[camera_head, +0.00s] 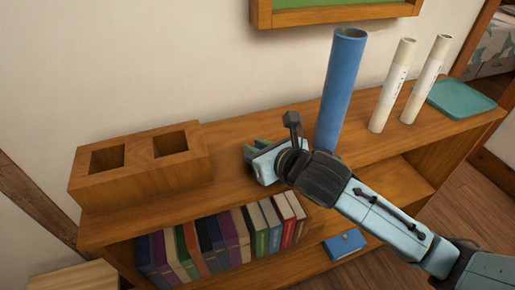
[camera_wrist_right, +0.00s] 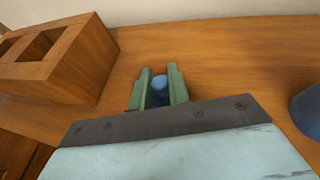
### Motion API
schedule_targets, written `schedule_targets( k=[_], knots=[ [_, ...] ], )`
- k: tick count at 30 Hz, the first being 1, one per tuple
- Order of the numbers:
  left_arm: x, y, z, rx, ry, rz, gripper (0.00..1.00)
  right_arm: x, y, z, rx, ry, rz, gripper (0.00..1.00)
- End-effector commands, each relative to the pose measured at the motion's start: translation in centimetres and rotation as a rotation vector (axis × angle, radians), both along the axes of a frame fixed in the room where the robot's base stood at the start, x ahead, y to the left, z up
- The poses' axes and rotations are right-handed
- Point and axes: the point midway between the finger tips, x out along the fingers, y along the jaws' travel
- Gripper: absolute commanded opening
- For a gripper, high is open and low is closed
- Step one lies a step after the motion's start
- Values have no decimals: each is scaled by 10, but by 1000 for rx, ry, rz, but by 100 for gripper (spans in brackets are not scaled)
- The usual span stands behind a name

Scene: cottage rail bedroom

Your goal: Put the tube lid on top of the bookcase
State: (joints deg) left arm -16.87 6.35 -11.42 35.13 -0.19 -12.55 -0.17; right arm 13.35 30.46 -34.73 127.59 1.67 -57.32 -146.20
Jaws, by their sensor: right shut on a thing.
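The tube lid (camera_wrist_right: 160,84) is a small blue round piece between the green fingers of my right gripper (camera_wrist_right: 158,90) in the right wrist view. The gripper is shut on it. In the head view my right gripper (camera_head: 256,148) is low over the bookcase top (camera_head: 225,180), between the wooden block and the blue tube; the lid is hidden there. I cannot tell whether the lid touches the wood. The blue tube (camera_head: 340,90) stands upright and open-topped right of the gripper; its side also shows in the wrist view (camera_wrist_right: 308,110). My left gripper is not in view.
A wooden block with two square holes (camera_head: 140,180) stands on the left of the top. Two white tubes (camera_head: 393,85) and a teal tray (camera_head: 462,99) are at the right. Several books (camera_head: 220,240) fill the shelf below. The wood around the gripper is clear.

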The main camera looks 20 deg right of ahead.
Motion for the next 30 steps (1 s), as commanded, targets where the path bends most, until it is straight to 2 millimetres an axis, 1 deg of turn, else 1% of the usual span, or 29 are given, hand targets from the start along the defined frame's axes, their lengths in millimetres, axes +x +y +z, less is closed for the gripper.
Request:
schedule_targets(
  k=[6,7,11,12,19,22,26,30],
  knots=[
    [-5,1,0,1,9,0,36,0,0,-2,0,1,0,0],
    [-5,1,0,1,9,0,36,0,0,-2,1,0,1,20],
    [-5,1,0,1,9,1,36,0,0,-2,1,0,1,37],
    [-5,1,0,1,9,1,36,0,0,-2,1,0,1,39],
    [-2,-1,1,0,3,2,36,0,0,-1,1,0,1,39],
    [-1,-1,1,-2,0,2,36,-1,0,2,0,0,0,39],
    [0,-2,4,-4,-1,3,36,-15,-6,8,-3,1,1,39],
    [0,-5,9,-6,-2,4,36,-41,-15,19,-4,2,2,39]
  ],
)
